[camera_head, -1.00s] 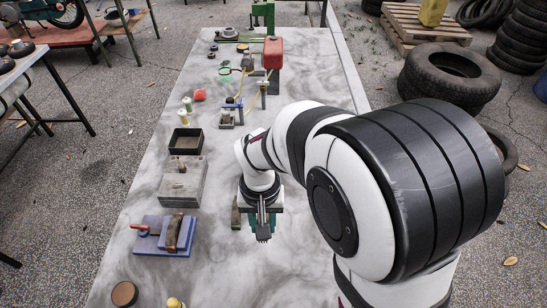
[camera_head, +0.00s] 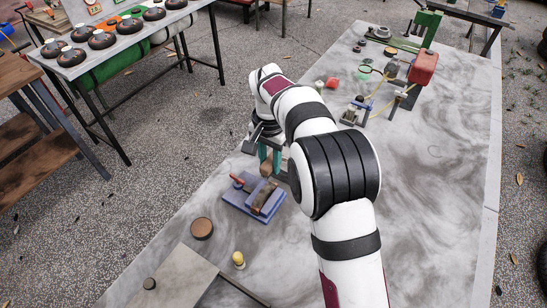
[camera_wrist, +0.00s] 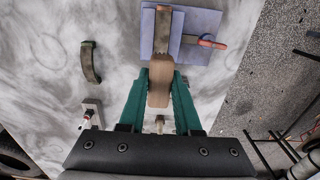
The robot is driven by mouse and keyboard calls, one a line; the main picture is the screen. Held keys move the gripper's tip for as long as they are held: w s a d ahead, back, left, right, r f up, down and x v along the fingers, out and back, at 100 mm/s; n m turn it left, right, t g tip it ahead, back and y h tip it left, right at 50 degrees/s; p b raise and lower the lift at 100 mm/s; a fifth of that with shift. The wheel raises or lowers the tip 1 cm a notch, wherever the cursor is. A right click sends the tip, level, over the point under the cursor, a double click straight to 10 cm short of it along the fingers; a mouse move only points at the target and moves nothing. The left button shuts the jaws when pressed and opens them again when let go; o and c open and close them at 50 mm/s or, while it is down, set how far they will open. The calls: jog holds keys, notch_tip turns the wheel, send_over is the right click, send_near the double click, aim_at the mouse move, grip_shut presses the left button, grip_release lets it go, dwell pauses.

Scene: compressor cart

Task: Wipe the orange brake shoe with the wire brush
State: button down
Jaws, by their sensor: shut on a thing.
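A rusty orange-brown brake shoe (camera_head: 265,194) sits in a blue clamp fixture (camera_head: 238,202) with a red handle (camera_head: 236,180), left of my arm. In the wrist view the shoe (camera_wrist: 163,28) and the blue plate (camera_wrist: 204,20) lie straight ahead of my fingertips. My gripper (camera_head: 270,160), with teal fingers, is shut on the wire brush's tan wooden part (camera_wrist: 159,88). It holds the brush at the fixture's far side, near the shoe. The bristles are not clearly visible. I cannot tell whether the brush touches the shoe.
A loose curved olive piece (camera_wrist: 90,63) lies on the grey bench. A brown round lid (camera_head: 202,228) and a small yellow item (camera_head: 238,259) are near the fixture. A red canister (camera_head: 424,66) stands farther back. The bench's right part is clear.

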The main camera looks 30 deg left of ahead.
aim_at(271, 185)
notch_tip(271, 185, down, 6)
jog(key=shift+f, duration=0.1)
jog(key=shift+s, duration=2.7)
jog(key=shift+w, duration=2.75)
jog(key=shift+s, duration=3.1)
jog(key=shift+w, duration=3.1)
notch_tip(271, 185, up, 8)
jog(key=shift+r, duration=0.2)
